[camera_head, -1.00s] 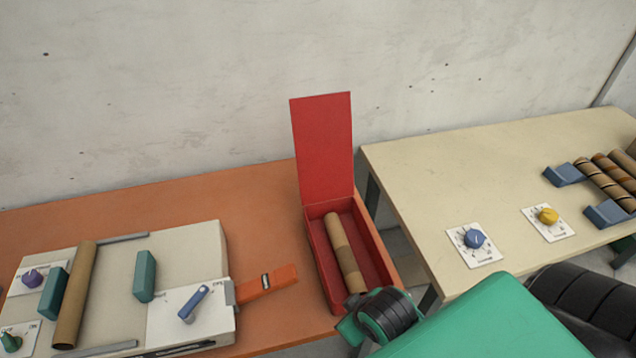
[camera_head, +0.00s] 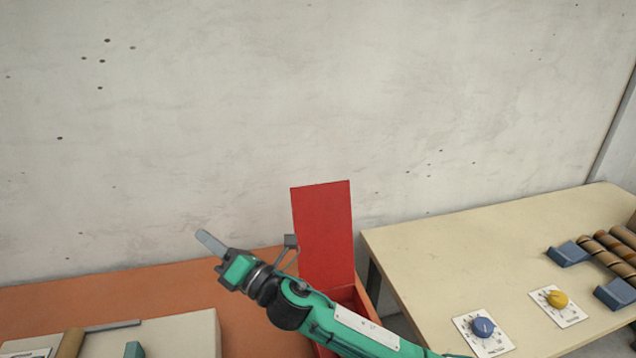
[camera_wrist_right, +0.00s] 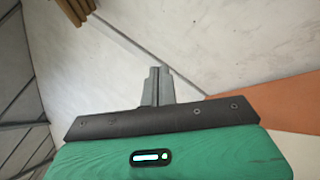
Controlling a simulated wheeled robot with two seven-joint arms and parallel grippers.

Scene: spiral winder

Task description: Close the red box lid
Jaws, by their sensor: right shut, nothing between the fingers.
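The red box (camera_head: 361,299) stands on the orange table, mostly hidden behind my right arm. Its red lid (camera_head: 322,232) stands upright and open at the back of the box. My right gripper (camera_head: 208,239) is shut and empty, raised to the left of the lid and pointing up and left, with the wall behind it. The arm crosses in front of the lid's lower part and the box. In the right wrist view the shut fingers (camera_wrist_right: 157,86) show against the pale wall, with no lid in sight. My left gripper is not in view.
The orange table (camera_head: 150,300) runs along the wall. A cream winder base (camera_head: 170,340) with a brown tube (camera_head: 70,343) is at the lower left. A beige table (camera_head: 470,240) with a blue knob (camera_head: 483,327), a yellow knob (camera_head: 557,299) and several brown tubes (camera_head: 606,250) is at the right.

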